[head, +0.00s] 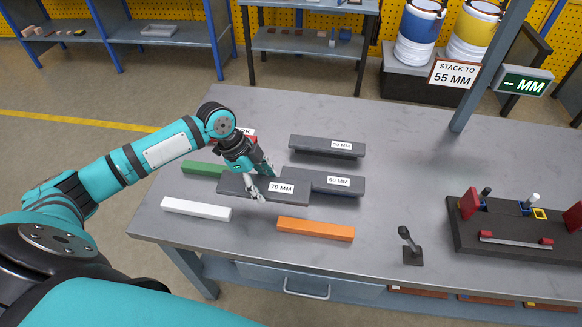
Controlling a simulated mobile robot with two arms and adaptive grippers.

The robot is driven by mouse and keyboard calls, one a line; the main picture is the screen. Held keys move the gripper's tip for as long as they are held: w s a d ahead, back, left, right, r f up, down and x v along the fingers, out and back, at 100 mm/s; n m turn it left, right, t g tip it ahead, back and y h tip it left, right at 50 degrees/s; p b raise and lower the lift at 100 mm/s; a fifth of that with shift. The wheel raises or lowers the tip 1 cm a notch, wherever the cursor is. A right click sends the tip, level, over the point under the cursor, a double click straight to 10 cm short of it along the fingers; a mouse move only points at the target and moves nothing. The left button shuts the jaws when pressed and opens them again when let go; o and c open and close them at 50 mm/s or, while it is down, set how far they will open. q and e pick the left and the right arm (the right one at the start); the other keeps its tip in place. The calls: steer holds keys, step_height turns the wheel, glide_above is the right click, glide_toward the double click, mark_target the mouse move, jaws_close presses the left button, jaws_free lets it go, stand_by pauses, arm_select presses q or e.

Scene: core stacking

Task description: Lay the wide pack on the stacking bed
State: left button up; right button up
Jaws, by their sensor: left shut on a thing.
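The wide pack, a dark grey bar labelled 70 MM (232,184), is at the left-centre of the table. My left gripper (260,183) comes down over it from behind, shut on it, with its fingers around the bar's middle. I cannot tell whether the bar still touches the table. The stacking bed looks to be the dark fixture (480,236) at the right, with red end blocks. No grey pack lies on it. My right gripper is not in view.
Grey packs labelled 60 MM (345,186) and 50 MM (325,146) lie close by. Green (201,168), white (196,208) and orange (316,229) bars surround the group.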

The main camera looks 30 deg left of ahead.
arm_select(q)
steer(key=shift+a+r, duration=0.15)
steer(key=shift+a, duration=0.1)
steer(key=d+r+n+t, duration=0.1)
steer(key=d+r+n, duration=0.1)
steer(key=d+r, duration=0.1)
steer(key=d+r+n+t+y, duration=0.1)
steer(key=d+r+n, duration=0.2)
steer(key=shift+s+d+r+n, duration=0.1)
steer(key=shift+d+r+n, duration=0.05)
steer(key=shift+r+n, duration=0.15)
steer(key=s+d+r+n+t+y, duration=0.1)
steer(key=d+r+n+y, duration=0.2)
steer(key=r+n, duration=0.5)
steer(key=shift+d+r+n, duration=0.4)
steer(key=shift+d+n, duration=0.2)
